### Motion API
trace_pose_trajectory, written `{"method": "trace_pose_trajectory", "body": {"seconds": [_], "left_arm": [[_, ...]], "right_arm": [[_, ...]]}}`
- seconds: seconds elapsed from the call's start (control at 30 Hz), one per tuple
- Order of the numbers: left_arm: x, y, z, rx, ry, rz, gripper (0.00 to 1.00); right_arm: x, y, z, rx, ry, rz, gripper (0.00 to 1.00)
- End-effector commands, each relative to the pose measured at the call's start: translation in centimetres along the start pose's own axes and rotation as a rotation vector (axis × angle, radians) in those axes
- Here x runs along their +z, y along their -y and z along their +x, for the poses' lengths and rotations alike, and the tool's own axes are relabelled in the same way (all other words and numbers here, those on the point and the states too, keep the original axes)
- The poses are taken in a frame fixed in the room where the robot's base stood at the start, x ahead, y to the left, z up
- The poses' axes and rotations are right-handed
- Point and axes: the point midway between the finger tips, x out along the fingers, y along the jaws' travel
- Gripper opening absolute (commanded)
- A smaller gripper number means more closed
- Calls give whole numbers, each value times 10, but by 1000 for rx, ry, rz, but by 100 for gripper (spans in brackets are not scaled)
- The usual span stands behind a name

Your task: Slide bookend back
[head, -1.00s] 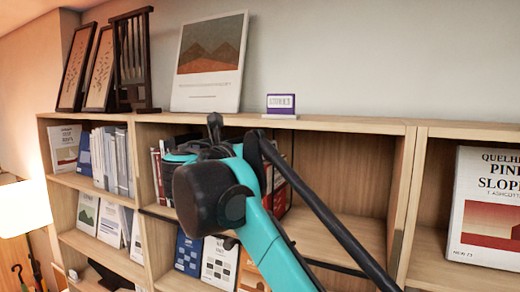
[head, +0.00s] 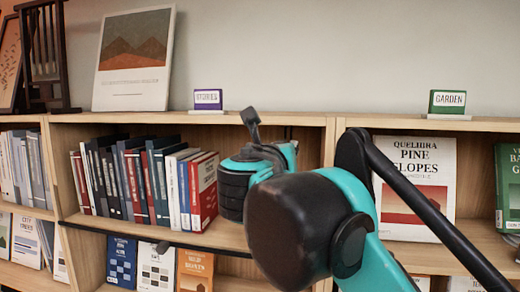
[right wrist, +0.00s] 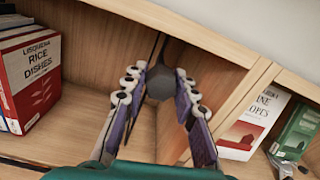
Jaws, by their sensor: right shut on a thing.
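My right gripper (right wrist: 158,84) is inside the middle shelf compartment, to the right of the book row. Its fingers close around a dark grey, faceted piece (right wrist: 161,83), which seems to be part of the bookend. A thin dark line runs up from that piece toward the compartment's back. In the head view my right gripper (head: 250,160) shows near the compartment's right side; my own arm hides most of what it holds. The row of books (head: 145,185) ends at a red book (head: 203,190), also in the right wrist view (right wrist: 32,80), apart from the gripper. My left gripper is out of view.
A wooden divider (head: 329,150) stands close to the right of my gripper. Beyond it stand a white Pine Slopes book (head: 425,165) and a green book (head: 510,185). Purple (head: 208,99) and green (head: 447,102) signs stand on top. Bare shelf lies between the red book and my gripper.

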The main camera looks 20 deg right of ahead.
Motion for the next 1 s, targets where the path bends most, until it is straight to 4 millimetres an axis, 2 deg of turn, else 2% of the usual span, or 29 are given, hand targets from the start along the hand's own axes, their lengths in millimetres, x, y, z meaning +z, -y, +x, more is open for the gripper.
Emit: {"method": "trace_pose_trajectory", "body": {"seconds": [0.1, 0.43, 0.47, 0.5, 0.53, 0.87, 1.0], "left_arm": [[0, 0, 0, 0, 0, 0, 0], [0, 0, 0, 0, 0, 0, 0], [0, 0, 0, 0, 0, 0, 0], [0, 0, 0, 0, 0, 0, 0], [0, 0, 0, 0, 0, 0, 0], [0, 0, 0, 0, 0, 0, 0], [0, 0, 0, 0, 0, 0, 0]], "right_arm": [[0, 6, 0, -2, 1, -2, 0], [0, 6, 0, -1, 3, -3, 0], [0, 6, 0, 0, 3, -4, 33], [0, 6, 0, 0, 3, -4, 43], [0, 6, 0, 0, 3, -3, 50], [0, 6, -2, 1, 2, -2, 50], [0, 4, -16, 5, 2, -2, 50]]}}
